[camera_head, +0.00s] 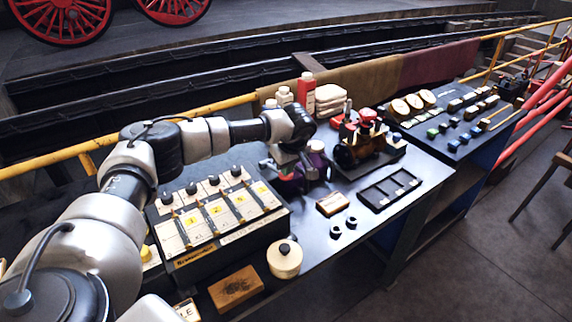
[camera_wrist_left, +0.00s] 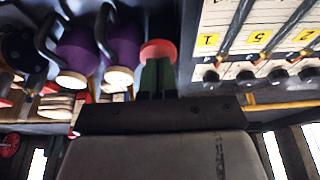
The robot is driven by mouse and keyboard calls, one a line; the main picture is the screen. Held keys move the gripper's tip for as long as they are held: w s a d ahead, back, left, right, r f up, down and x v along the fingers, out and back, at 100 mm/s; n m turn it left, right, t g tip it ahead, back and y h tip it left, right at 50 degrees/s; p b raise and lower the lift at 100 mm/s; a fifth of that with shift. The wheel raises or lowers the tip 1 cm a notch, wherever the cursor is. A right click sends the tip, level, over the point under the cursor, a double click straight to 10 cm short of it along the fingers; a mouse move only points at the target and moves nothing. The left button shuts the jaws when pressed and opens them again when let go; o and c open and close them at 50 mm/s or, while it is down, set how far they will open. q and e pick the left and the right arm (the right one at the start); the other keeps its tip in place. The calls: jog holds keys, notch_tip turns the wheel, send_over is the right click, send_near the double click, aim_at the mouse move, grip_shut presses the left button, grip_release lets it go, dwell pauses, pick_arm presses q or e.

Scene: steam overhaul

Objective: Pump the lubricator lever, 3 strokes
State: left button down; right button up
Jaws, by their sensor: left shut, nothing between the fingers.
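My left gripper (camera_head: 287,168) is over the bench between the numbered box and the brass unit. In the left wrist view its two green fingers (camera_wrist_left: 156,78) are shut and empty. A round red part (camera_wrist_left: 158,50) lies right at the fingertips; I cannot tell whether they touch it or whether it is the lubricator lever's knob. The brass unit (camera_head: 347,155) with red tops stands to the right of the gripper. The black box (camera_head: 225,245) carries a row of numbered light plates and black knobs. I cannot make out for certain which part is the lubricator lever.
Two purple cans with pale caps stand close beside the gripper, one (camera_wrist_left: 75,52) and another (camera_wrist_left: 120,50). A cream pot (camera_head: 284,262), a wooden block (camera_head: 236,288), a black tray (camera_head: 371,198) and nuts lie near the front edge. A yellow rail (camera_head: 48,159) runs behind the bench.

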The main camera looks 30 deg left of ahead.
jog(key=shift+a, duration=0.1)
pick_arm(q)
jog(key=f+b, duration=0.1)
jog(key=d+f+b, duration=0.1)
jog(key=f, duration=0.1)
jog(key=s+d+f+b, duration=0.1)
jog(key=f+b, duration=0.1)
pick_arm(e)
notch_tip(320, 180, down, 4)
jog(key=shift+r, duration=0.1)
pick_arm(q)
jog(key=shift+w, duration=0.1)
jog(key=s+d+r, duration=0.3)
jog(key=d+r, duration=0.3)
jog(key=r, duration=0.6)
jog(key=shift+d, duration=0.3)
pick_arm(e)
jog(key=shift+s+a+f, duration=0.1)
jog(key=shift+s+f, duration=0.1)
jog(key=shift+s, duration=0.2)
pick_arm(q)
jog(key=shift+w, duration=0.15)
pick_arm(e)
jog(key=shift+a, duration=0.1)
